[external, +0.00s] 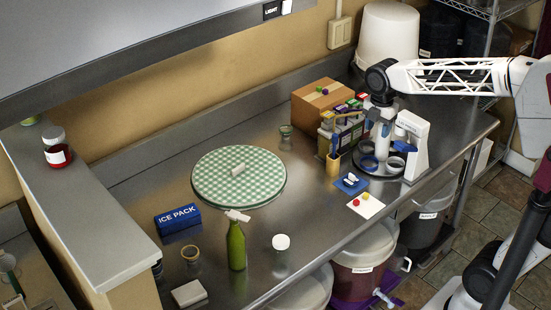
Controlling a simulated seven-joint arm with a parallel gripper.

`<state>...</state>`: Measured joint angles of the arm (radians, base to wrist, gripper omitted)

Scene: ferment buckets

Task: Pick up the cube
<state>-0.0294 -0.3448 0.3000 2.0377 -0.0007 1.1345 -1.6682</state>
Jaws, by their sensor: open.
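No object is clearly identifiable as the cube at this size. Small red and yellow pieces (362,199) lie on a white card near the counter's front edge. A small pale block (238,170) lies on the round green checkered mat (213,190). Tiny coloured pieces lie on top of the cardboard box (308,101). My gripper (378,132) hangs downward at the right, above a dark round stand (392,174). It is open, with nothing visibly held. Its fingertips are hard to separate from the items around them.
A white device (413,143) and several small boxes (349,112) crowd around my gripper. A green spray bottle (236,246), a blue ice pack (177,218) and a white-lidded jar (281,243) stand left. Buckets (365,257) are below the counter. Bare steel lies right of the mat.

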